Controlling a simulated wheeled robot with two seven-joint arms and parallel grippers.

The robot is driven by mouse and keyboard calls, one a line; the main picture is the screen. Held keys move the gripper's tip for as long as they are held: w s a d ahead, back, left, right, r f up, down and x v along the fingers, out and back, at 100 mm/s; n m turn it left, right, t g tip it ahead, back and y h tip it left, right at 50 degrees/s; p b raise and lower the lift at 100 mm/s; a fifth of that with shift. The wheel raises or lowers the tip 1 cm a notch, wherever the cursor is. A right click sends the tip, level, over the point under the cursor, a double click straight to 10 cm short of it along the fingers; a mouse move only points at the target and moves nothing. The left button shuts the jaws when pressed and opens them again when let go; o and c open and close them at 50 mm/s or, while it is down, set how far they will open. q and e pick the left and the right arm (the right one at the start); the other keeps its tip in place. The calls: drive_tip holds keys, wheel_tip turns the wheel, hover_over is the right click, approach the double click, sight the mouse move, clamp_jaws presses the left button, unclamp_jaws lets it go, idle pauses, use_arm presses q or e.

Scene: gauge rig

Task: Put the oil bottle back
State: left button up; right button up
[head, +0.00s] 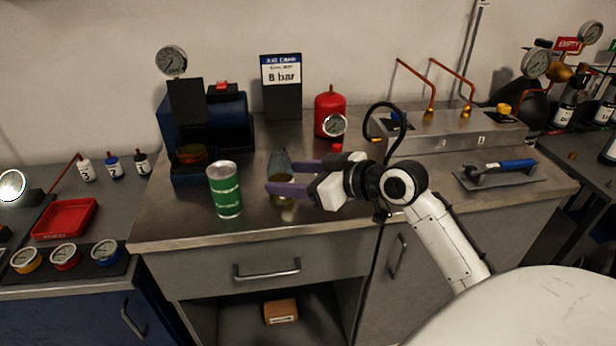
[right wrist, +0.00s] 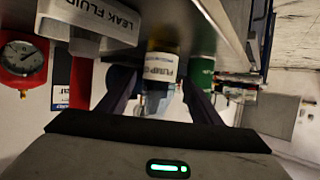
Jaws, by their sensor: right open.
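The oil bottle (head: 279,160) stands on the steel bench, partly hidden by my right gripper's fingers. It looks clear-topped, with a yellowish part lower down. In the right wrist view its label, partly cut off, reads "PUMP O" (right wrist: 163,66), and the bottle lies between the two fingers. My right gripper (head: 270,177) is open, with a finger on each side of the bottle; I cannot tell whether either touches it. The right gripper's fingers also show in the wrist view (right wrist: 155,92). My left gripper is not in view.
A green can (head: 225,190) stands close left of the fingertips. A blue pump (head: 228,125) is behind it. A red gauge vessel (head: 329,110) and an "8 bar" sign (head: 281,88) stand at the back. An open shelf below holds a box (head: 280,312).

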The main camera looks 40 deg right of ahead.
sight(291, 177)
drive_tip(key=shift+v, duration=2.6)
